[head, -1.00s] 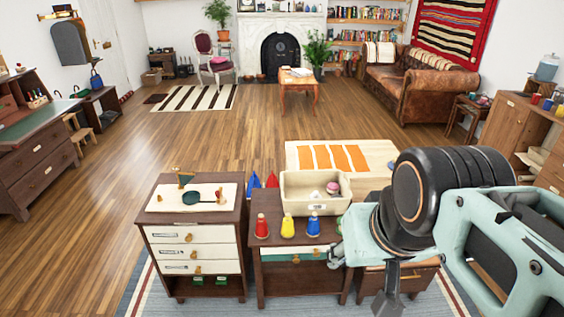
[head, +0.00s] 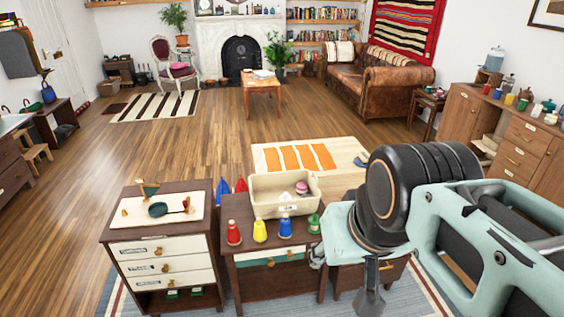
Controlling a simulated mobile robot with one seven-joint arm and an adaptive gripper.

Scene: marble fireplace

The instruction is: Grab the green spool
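The green spool (head: 314,224) stands at the right front edge of the small dark wooden table (head: 236,212), at the right end of a row of spools. The red spool (head: 233,233), yellow spool (head: 260,230) and blue spool (head: 285,227) stand to its left. My gripper (head: 343,281) is in front of and below the green spool in the picture, to its right. Its two fingers look spread apart with nothing between them. My arm covers the area right of the green spool.
A cream bin (head: 272,197) holding a few small items stands behind the spools. A drawer cabinet (head: 165,255) with a tray (head: 140,214) on top stands to the left. A low table with orange stripes (head: 270,158) lies beyond. The wooden floor to the left is open.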

